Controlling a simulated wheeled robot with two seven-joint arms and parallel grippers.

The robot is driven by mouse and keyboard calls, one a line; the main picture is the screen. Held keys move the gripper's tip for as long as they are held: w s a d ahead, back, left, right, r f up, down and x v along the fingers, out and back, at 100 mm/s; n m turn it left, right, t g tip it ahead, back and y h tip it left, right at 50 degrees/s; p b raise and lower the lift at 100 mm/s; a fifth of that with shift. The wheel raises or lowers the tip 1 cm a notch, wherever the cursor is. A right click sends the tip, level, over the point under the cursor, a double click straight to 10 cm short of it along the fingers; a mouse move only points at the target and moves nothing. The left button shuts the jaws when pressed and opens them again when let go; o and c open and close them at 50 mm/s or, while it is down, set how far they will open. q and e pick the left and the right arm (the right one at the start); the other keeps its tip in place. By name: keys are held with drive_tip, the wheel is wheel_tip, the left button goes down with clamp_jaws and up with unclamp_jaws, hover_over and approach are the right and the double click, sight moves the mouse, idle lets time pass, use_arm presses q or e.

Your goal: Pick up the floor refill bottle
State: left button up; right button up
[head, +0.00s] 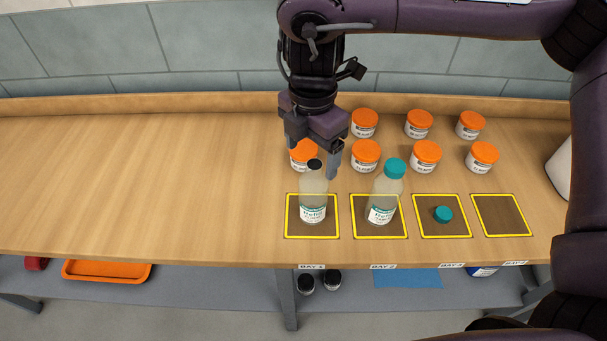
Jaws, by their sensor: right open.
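Two clear bottles stand upright on the counter with white and teal labels too small to read surely. One, with a black cap (313,186), stands in the leftmost yellow-framed square. The other, with a teal cap (384,190), stands in the second square. I cannot tell from the labels which is the floor refill bottle. My right gripper (314,153) points down, open, with its fingers around or just above the black cap; contact is unclear. Two dark-capped containers (319,282) show on the lower shelf, mostly seen from above. My left gripper is not in view.
Several orange-lidded jars (426,155) stand behind the bottles, one partly behind my right gripper. A loose teal cap (443,214) lies in the third square; the fourth square (501,215) is empty. The counter's left side (140,180) is clear. An orange tray (106,270) sits below.

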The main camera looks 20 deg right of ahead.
sight(314, 178)
drive_tip(key=shift+s+d+f, duration=0.1)
drive_tip(key=shift+f, duration=0.25)
drive_tip(key=f, duration=0.2)
drive_tip(key=f+p, duration=0.1)
drive_tip(key=f, duration=0.1)
drive_tip(key=f+p, duration=0.1)
drive_tip(key=f, duration=0.1)
drive_tip(key=shift+d, duration=0.3)
drive_tip(key=shift+f, duration=0.4)
drive_tip(key=shift+c, duration=0.3)
drive_tip(key=c, duration=1.2)
